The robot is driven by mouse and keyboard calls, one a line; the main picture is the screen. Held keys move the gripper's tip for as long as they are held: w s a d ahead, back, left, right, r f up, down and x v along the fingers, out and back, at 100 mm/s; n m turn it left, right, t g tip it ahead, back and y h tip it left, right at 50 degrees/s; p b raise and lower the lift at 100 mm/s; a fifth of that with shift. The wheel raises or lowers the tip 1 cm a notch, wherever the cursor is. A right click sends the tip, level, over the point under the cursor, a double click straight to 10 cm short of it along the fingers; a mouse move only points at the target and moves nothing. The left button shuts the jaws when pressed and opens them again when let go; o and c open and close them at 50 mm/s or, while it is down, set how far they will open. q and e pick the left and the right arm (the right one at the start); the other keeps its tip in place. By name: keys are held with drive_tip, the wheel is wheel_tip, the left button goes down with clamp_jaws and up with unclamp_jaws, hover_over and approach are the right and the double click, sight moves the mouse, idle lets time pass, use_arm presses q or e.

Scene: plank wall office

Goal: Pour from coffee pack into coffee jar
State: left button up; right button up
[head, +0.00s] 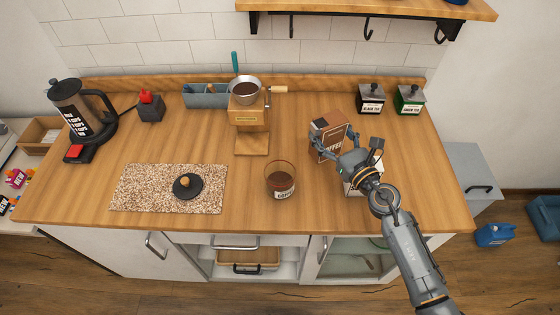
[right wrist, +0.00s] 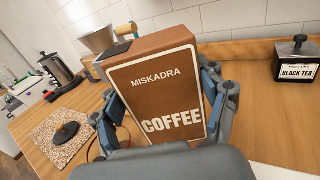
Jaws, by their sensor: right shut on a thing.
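The coffee pack (head: 331,133) is a brown box with a dark patch on its top, right of centre on the counter in the head view. My right gripper (head: 336,147) is shut on it, with a finger on each side. In the right wrist view the pack (right wrist: 162,90) faces me, labelled MISKADRA COFFEE, leaning slightly in the picture. I cannot tell whether its base touches the counter. The coffee jar (head: 281,182) is a clear open glass left of and nearer than the pack, with brown coffee inside. A dark round lid (head: 187,186) lies on the speckled mat (head: 135,189). My left gripper is out of view.
A wooden grinder (head: 248,117) stands behind the jar. A white container (head: 351,188) is partly hidden under my right gripper. Black tea (head: 371,99) and green tea (head: 409,99) tins stand at the back right. A kettle (head: 78,108) is at left. Counter around the jar is clear.

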drive_tip(key=shift+w+d+r, duration=0.15)
drive_tip(key=shift+w+d, duration=0.1)
drive_tip(key=shift+w, duration=0.35)
drive_tip(key=shift+w+d+r, duration=0.15)
drive_tip(key=shift+w+d, duration=0.05)
drive_tip(key=shift+w, duration=0.35)
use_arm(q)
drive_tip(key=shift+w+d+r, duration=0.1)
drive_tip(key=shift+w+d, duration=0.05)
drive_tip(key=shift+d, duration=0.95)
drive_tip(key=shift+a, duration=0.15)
use_arm(e)
drive_tip(key=shift+s+a+r+n, duration=0.25)
drive_tip(key=shift+a+n, duration=0.1)
drive_tip(key=shift+n, duration=0.35)
drive_tip(key=shift+s+a+r+n, duration=0.1)
drive_tip(key=shift+s+a+n, duration=0.2)
drive_tip(key=shift+n, duration=0.45)
drive_tip(key=shift+s+a+r+n, duration=0.15)
drive_tip(key=shift+a+n, duration=0.25)
drive_tip(key=shift+n, duration=0.35)
drive_tip(key=shift+a+f, duration=0.1)
drive_tip(key=shift+f, duration=0.1)
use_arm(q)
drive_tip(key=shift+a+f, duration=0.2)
use_arm(e)
drive_tip(key=shift+f+n, duration=0.1)
drive_tip(key=shift+n, duration=0.2)
